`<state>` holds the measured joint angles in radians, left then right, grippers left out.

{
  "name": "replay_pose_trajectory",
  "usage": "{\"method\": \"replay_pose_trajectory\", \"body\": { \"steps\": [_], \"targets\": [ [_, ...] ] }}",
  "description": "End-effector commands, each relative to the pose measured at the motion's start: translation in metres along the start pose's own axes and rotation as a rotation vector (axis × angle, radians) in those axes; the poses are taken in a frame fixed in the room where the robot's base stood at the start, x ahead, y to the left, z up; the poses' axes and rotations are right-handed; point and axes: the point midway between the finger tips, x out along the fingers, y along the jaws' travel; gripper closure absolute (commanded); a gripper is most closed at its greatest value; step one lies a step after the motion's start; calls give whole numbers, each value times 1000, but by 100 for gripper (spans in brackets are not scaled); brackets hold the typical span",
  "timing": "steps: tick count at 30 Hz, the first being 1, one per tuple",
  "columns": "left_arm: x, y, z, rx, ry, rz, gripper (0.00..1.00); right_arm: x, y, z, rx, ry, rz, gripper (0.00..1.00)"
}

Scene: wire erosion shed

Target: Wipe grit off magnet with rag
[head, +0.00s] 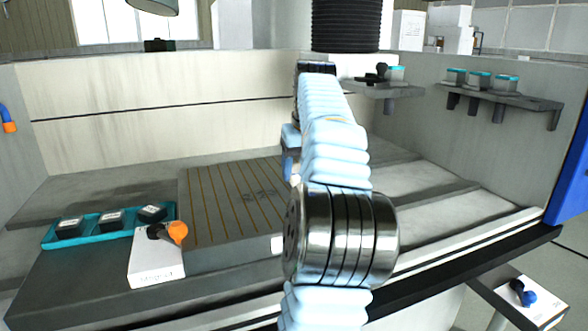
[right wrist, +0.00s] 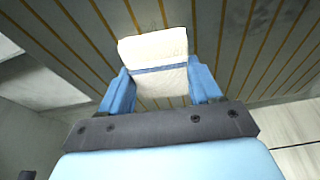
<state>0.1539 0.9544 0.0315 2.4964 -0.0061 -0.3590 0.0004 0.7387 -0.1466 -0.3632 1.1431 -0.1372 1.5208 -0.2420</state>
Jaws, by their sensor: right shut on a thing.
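The magnet (head: 222,222) is a flat grey plate with orange stripes on the machine bed. Dark marks (head: 262,195) show near its middle; I cannot tell whether they are grit or lettering. My right gripper (right wrist: 160,88) is shut on a folded off-white rag (right wrist: 158,48) with a blue stripe, between its two blue fingers. The striped plate (right wrist: 75,30) fills the background beyond the rag in the right wrist view. I cannot tell whether the rag touches it. In the head view my right arm hides the rag and most of the gripper. My left gripper is not in view.
A teal tray (head: 52,241) with dark blocks lies left of the magnet. A white box (head: 155,270) with an orange-and-black item stands in front of it. Wall shelves (head: 520,102) hold teal-topped containers at the right. A black ribbed column (head: 346,25) hangs above.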

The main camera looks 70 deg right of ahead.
Motion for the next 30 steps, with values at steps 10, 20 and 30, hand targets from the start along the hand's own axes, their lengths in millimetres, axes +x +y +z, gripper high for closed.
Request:
{"method": "replay_pose_trajectory", "body": {
  "steps": [10, 20, 30],
  "targets": [
    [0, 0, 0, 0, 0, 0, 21, 1, 27, -2, 3, -4, 3, 61],
    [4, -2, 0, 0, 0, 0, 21, 0, 36, 2, 0, -1, 0, 61],
    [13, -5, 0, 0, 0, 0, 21, -1, 27, 15, -2, -4, -1, 61]
  ]
}}
